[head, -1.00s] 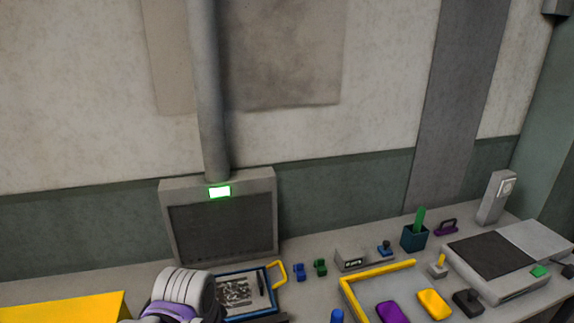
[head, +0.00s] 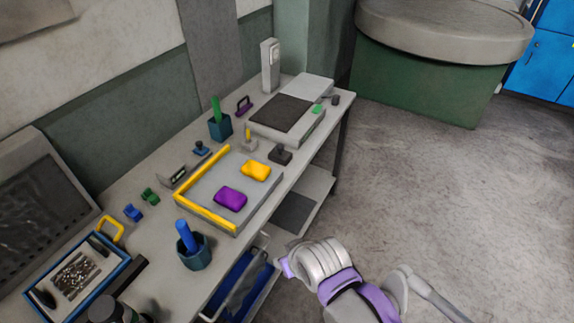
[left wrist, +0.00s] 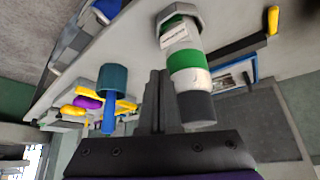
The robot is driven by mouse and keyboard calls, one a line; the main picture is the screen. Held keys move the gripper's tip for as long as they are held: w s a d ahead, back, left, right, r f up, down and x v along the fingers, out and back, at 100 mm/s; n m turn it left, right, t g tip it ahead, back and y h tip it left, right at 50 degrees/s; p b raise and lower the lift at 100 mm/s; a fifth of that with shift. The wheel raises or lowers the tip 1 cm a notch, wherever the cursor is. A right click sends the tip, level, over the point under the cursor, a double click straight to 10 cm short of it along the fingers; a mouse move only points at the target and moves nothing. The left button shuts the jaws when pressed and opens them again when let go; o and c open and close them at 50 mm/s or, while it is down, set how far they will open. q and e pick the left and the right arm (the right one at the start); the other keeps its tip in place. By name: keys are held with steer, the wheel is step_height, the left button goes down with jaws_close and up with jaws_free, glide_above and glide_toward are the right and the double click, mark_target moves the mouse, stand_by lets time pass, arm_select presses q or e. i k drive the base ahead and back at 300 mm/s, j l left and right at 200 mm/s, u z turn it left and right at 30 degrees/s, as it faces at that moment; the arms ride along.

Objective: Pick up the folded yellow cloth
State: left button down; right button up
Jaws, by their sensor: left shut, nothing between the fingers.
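The folded yellow cloth (head: 256,170) lies flat on a grey tray (head: 212,178) with a yellow rail along two sides. A folded purple cloth (head: 230,199) lies beside it, nearer the head camera. In the left wrist view my left gripper (left wrist: 157,78) is shut and empty, beside a banded bottle (left wrist: 190,75) and apart from the cloths. The purple cloth shows small beyond it (left wrist: 88,102); which yellow patch there is cloth and which is rail I cannot tell. My left gripper is not visible in the head view.
A teal holder (head: 194,258) with a blue-handled tool stands before the tray. A dark-topped object (head: 110,309) and a blue-framed tray of small parts (head: 72,278) are at lower left. A flat grey device (head: 285,121) is behind. Open floor (head: 430,190) lies right.

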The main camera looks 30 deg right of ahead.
mark_target(257, 170)
steer(key=z, duration=0.7)
steer(key=u, duration=1.3)
steer(key=z, duration=1.3)
steer(key=i+l, duration=0.2)
steer(key=l, duration=0.15)
steer(key=i+l, duration=0.25)
steer(key=i+l+u, duration=0.1)
steer(key=l, duration=0.35)
steer(key=i+l, duration=0.3)
steer(key=u, duration=0.4)
steer(key=l+u, duration=0.15)
steer(key=u, duration=0.65)
steer(key=l+u, duration=0.15)
steer(key=u, duration=0.3)
